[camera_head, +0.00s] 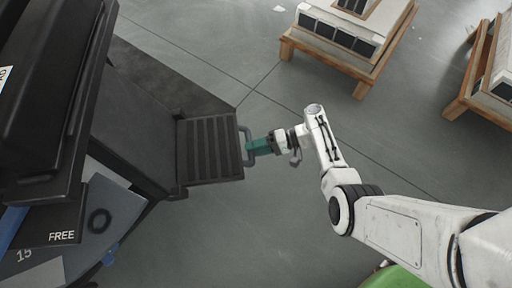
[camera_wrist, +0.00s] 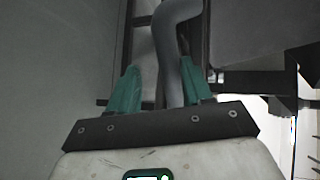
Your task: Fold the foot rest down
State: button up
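The foot rest (camera_head: 209,149) is a dark ribbed plate on the side of a dark machine frame, its ribbed face showing in the head view. I cannot tell its exact tilt. A grey curved handle (camera_head: 248,141) sticks out from its right edge. My gripper (camera_head: 251,147) has teal fingers and reaches the handle from the right. In the wrist view the grey bar of the handle (camera_wrist: 171,60) runs between the spread fingers of my gripper (camera_wrist: 160,82). The bar is close to the right finger, with a gap to the left one. Contact is hard to tell.
The dark machine (camera_head: 120,120) fills the left side, with grey and blue boxes (camera_head: 110,215) below it. Wooden pallets with boxed goods stand at the top (camera_head: 352,50) and the right edge (camera_head: 470,98). The grey floor between is clear.

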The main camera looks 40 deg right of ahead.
jog(key=shift+d, duration=0.1)
jog(key=p+v, duration=0.1)
jog(key=v, duration=0.9)
jog(key=shift+d, duration=0.25)
jog(key=shift+s, duration=0.15)
